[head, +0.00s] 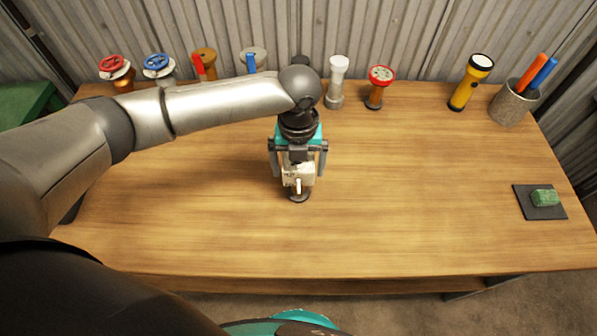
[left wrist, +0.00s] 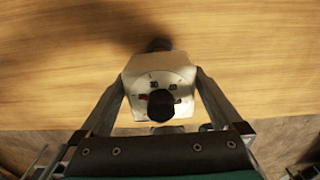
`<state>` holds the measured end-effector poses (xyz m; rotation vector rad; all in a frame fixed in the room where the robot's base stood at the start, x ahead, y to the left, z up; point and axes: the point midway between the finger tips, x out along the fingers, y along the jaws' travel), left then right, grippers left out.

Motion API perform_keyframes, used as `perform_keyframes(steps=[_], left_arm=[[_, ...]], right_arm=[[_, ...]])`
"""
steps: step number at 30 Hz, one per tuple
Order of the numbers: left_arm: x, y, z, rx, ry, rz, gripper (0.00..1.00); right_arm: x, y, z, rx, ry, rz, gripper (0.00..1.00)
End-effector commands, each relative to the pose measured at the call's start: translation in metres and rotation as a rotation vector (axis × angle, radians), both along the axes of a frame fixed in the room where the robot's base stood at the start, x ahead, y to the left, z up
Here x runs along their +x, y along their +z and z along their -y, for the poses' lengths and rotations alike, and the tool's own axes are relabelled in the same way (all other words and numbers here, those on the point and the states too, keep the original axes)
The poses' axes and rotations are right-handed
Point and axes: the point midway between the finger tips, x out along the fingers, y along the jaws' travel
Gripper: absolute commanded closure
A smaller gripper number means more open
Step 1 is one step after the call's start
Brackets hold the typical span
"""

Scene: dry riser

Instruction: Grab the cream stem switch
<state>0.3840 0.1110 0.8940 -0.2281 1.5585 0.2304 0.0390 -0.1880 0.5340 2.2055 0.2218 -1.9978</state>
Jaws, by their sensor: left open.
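The cream stem switch (head: 297,181) stands upright on the wooden table near its middle, on a dark round base, with a pale lever on its front. In the left wrist view its cream box (left wrist: 158,80) shows with a dark round knob-like part on it. My left gripper (head: 298,158) is open above and around the switch, one finger on each side. In the left wrist view the fingers (left wrist: 158,88) flank the box, and some space shows beside it. My right gripper is not in view.
Along the back stand red (head: 117,69) and blue (head: 158,67) handwheel valves, other fittings, a white-topped post (head: 336,82), a red-topped post (head: 377,88), a yellow flashlight (head: 470,83) and a pen cup (head: 511,104). A green block (head: 545,197) lies on a dark mat at right. The table's front is clear.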

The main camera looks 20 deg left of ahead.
Motion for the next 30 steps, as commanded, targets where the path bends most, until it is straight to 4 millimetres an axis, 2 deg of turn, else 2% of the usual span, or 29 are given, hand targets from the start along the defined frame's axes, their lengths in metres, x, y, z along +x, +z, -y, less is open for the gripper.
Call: perform_keyframes(steps=[5,30], left_arm=[[0.0003,0.0007,0.0003,-0.001,0.0,0.001,0.01],[0.0003,0.0013,0.0001,0.0,0.001,0.001,0.96]], right_arm=[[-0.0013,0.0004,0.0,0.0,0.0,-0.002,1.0],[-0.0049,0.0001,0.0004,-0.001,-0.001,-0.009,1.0]])
